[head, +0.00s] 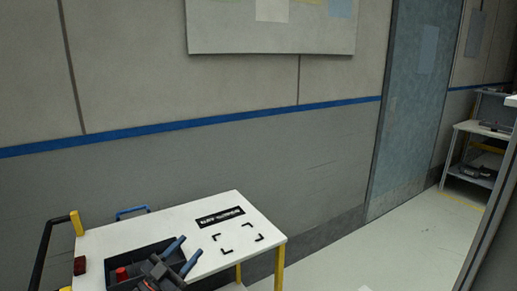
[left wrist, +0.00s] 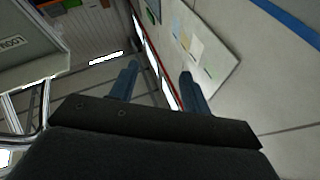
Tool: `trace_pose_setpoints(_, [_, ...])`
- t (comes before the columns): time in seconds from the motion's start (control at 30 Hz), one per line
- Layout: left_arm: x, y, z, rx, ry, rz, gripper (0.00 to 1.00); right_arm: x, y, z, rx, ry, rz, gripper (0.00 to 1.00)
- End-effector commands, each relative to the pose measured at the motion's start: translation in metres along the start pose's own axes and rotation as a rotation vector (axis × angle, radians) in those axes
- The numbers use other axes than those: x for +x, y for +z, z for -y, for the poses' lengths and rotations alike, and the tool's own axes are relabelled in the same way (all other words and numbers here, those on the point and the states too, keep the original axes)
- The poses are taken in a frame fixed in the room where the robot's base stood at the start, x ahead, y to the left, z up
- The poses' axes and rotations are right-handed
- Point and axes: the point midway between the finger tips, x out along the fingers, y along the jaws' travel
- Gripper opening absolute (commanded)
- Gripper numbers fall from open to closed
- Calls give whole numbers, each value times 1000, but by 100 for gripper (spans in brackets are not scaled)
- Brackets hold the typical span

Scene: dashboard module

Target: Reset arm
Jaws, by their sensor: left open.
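My left gripper (head: 190,246) shows at the bottom of the head view, in front of the white-topped cart (head: 216,205). Its two blue fingers are apart with nothing between them. In the left wrist view the fingers of the left gripper (left wrist: 159,71) are also spread and empty, with the wall and room behind them. My right gripper is not in view.
A black bin (head: 150,252) with a red item (head: 121,274) is on the cart, partly hidden by my gripper. Black corner marks (head: 238,238) frame a bare spot. A wall stands behind; open floor (head: 385,250) lies right. Shelves (head: 470,150) stand far right.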

Motion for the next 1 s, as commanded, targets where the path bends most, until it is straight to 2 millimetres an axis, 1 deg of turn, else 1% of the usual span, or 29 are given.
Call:
trace_pose_setpoints(0.1, [-21, 7, 9, -21, -200, 37, 47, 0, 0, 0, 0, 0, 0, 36])
trace_pose_setpoints(0.17, [-33, 14, 14, -30, -297, 76, 47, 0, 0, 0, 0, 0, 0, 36])
trace_pose_setpoints(0.27, [-59, 29, 18, -48, -447, 173, 47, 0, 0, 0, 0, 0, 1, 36])
trace_pose_setpoints(0.37, [-89, 48, 16, -70, -573, 303, 47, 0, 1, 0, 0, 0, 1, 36])
trace_pose_setpoints(0.4, [-102, 57, 14, -80, -615, 364, 47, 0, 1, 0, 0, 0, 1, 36])
trace_pose_setpoints(0.47, [-123, 70, 7, -98, -670, 463, 47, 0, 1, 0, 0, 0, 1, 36])
trace_pose_setpoints(0.57, [-159, 91, -10, -130, -732, 645, 47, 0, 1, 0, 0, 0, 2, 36])
trace_pose_setpoints(0.6, [-174, 99, -20, -144, -746, 725, 47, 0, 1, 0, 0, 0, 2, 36])
trace_pose_setpoints(0.67, [-197, 109, -36, -169, -755, 845, 47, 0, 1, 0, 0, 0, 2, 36])
trace_pose_setpoints(0.73, [-224, 119, -58, -199, -746, 990, 47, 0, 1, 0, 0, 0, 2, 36])
trace_pose_setpoints(0.8, [-249, 126, -82, -231, -717, 1128, 47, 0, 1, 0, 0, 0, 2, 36])
trace_pose_setpoints(0.83, [-258, 128, -92, -244, -701, 1180, 47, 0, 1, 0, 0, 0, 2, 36])
trace_pose_setpoints(0.9, [-276, 130, -112, -270, -659, 1283, 47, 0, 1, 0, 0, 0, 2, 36])
trace_pose_setpoints(1.0, [-297, 130, -137, -301, -599, 1397, 47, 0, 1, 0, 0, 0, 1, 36])
